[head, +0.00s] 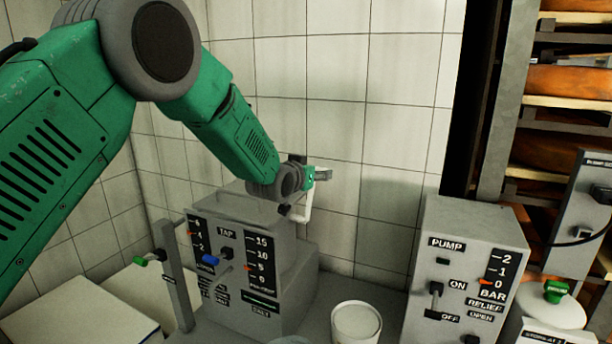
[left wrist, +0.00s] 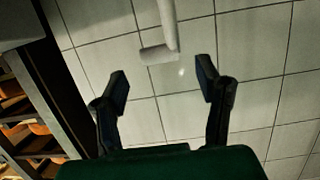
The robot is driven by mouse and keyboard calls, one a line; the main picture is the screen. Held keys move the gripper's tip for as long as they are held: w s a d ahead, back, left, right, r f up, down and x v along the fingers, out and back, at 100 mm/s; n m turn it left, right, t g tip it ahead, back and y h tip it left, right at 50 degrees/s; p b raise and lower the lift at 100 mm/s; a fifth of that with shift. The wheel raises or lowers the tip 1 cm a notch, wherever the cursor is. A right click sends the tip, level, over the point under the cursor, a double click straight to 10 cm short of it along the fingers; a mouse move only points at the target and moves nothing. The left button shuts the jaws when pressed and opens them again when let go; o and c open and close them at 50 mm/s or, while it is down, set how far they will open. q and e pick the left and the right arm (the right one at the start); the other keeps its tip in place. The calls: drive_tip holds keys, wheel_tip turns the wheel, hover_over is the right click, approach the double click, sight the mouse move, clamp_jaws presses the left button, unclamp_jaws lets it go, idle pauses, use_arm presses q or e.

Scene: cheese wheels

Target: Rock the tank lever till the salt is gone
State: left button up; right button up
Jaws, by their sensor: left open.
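The grey tank unit (head: 285,238) stands against the tiled wall, with a TAP label and scales on its front. A pale bent lever (head: 303,208) shows at its back right, beside my left gripper (head: 322,174). In the left wrist view, a pale rod with a short crossbar (left wrist: 159,53) lies ahead, seen between the spread fingers of the left gripper (left wrist: 162,88). The fingers are open and appear empty. No salt can be made out. My right gripper is not in view.
A pump panel (head: 468,262) stands at the right, and a white bucket (head: 356,322) sits between it and the tank. Shelves of cheese wheels (head: 565,85) rise at the far right.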

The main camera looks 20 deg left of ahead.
use_arm(q)
drive_tip(key=v, duration=0.5)
drive_tip(key=shift+s, duration=0.1)
idle(0.7)
